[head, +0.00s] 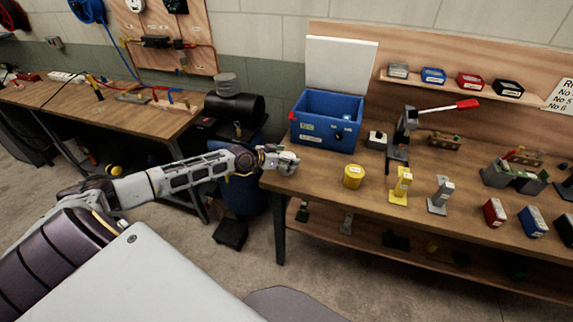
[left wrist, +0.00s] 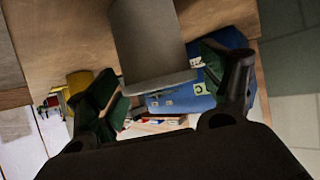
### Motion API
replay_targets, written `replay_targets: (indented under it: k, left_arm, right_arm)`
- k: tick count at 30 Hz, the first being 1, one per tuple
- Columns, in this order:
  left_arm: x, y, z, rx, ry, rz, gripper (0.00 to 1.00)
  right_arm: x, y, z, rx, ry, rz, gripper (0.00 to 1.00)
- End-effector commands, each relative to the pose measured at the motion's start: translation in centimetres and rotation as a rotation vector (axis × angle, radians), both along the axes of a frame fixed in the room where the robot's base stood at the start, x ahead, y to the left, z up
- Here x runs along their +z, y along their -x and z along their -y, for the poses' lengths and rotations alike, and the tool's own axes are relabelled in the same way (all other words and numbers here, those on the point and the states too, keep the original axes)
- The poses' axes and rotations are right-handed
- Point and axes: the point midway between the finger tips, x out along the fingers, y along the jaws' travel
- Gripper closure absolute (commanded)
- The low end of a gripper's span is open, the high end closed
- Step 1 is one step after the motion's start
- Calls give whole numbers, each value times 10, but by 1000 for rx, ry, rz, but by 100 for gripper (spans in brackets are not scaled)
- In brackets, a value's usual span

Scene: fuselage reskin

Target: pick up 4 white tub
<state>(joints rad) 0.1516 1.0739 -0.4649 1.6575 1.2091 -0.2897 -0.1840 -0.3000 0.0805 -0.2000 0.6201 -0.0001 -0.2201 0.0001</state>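A pale grey-white tub (head: 287,162) stands at the left front corner of the right workbench, partly hidden by my left gripper (head: 272,157). In the left wrist view the tub (left wrist: 150,40) shows as a pale cylinder with a wider rim, close ahead between the fingers. My left gripper (left wrist: 165,92) has its two dark green-padded fingers spread on either side of the tub. The right finger seems slightly apart from it; whether the left finger touches cannot be told. My right gripper is not in view.
A blue box (head: 325,130) with a raised white lid stands behind the tub. A yellow tub (head: 353,176), yellow stand (head: 401,184) and grey stand (head: 440,194) are to the right.

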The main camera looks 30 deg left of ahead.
Motion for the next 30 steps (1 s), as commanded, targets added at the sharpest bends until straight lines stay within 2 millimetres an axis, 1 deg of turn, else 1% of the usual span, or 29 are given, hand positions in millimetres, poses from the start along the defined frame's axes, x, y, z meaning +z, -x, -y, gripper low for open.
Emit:
replay_targets:
  k: [1, 9, 20, 23, 26, 30]
  left_arm:
    - [0, 0, 0, 0, 0, 0, 32]
    - [0, 0, 0, 0, 0, 0, 66]
    - [5, 0, 0, 0, 0, 2, 66]
    - [11, -1, 0, 0, -1, 3, 66]
    - [21, -1, 0, -1, -2, 3, 66]
    - [40, -1, 0, -1, -3, 4, 66]
  right_arm:
    - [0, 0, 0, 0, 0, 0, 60]
    - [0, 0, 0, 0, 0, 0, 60]
    - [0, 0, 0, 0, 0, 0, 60]
    - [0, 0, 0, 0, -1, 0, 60]
    - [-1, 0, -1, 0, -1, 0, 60]
    - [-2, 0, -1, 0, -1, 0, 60]
